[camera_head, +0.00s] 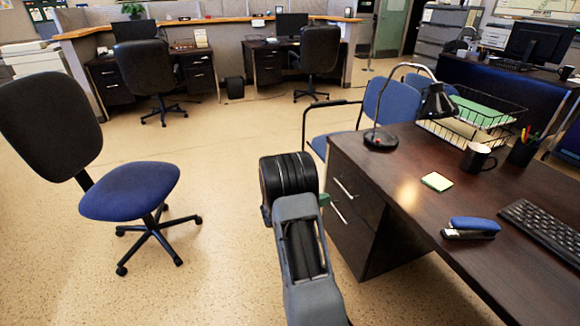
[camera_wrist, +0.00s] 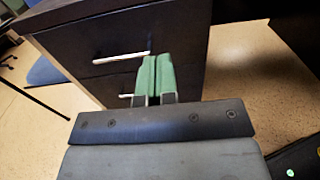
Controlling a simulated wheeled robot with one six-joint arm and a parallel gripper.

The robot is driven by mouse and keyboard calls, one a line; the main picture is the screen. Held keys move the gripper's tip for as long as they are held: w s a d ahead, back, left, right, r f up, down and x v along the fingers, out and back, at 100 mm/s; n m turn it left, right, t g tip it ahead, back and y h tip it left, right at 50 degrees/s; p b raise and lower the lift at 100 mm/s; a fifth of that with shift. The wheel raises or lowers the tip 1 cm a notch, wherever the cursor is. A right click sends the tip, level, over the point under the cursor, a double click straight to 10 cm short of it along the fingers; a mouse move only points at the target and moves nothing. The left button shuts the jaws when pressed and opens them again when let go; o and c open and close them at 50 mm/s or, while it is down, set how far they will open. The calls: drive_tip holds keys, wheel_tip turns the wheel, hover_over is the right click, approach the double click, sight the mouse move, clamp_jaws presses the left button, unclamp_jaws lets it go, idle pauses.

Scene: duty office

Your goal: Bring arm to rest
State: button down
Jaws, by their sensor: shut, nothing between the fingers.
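My gripper's two green fingers are together in the wrist view, making my gripper (camera_wrist: 154,76) shut with nothing between them. They point toward the drawer front of the dark desk (camera_wrist: 70,38), over its silver handles. I cannot tell how far the fingertips are from the drawers. In the head view my grey arm reaches forward from the bottom middle, beside the left end of the dark desk (camera_head: 480,190). Only a small bit of green finger (camera_head: 324,200) shows past the arm there; the rest of the gripper is hidden.
A blue-seated swivel chair (camera_head: 130,190) stands left of my arm. A blue armchair (camera_head: 392,104) stands behind the desk. On the desk are a lamp (camera_head: 437,102), a black mug (camera_head: 477,158), sticky notes (camera_head: 437,181), a stapler (camera_head: 470,227) and a keyboard (camera_head: 545,232). Open floor lies between the chairs.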

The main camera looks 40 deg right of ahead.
drive_tip(key=shift+a+f, duration=0.1)
drive_tip(key=s+a+f+m+g+y, duration=0.2)
drive_tip(key=s+a+f+m+y, duration=0.1)
drive_tip(key=s+f+m+y, duration=0.15)
drive_tip(key=s+a+r+m+y+p, duration=0.3)
drive_tip(key=a+r+m+y+p, duration=0.15)
drive_tip(key=a, duration=0.25)
drive_tip(key=a+r+m+t+y+p, duration=0.2)
drive_tip(key=a+r+t+y+p, duration=0.2)
drive_tip(key=a+r+p, duration=0.5)
drive_tip(key=s+a+r+m+t+y+p, duration=0.1)
drive_tip(key=a+r+m+t+y+p, duration=0.2)
drive_tip(key=a+r+t+p, duration=0.4)
drive_tip(key=a+r+p, duration=0.1)
drive_tip(key=a+r, duration=0.3)
drive_tip(key=r, duration=0.4)
drive_tip(key=a+r+y, duration=0.1)
drive_tip(key=a+r, duration=0.3)
drive_tip(key=r, duration=0.4)
drive_tip(key=shift+s+r+p, duration=0.15)
drive_tip(key=shift+p, duration=0.2)
drive_tip(key=shift+a, duration=0.1)
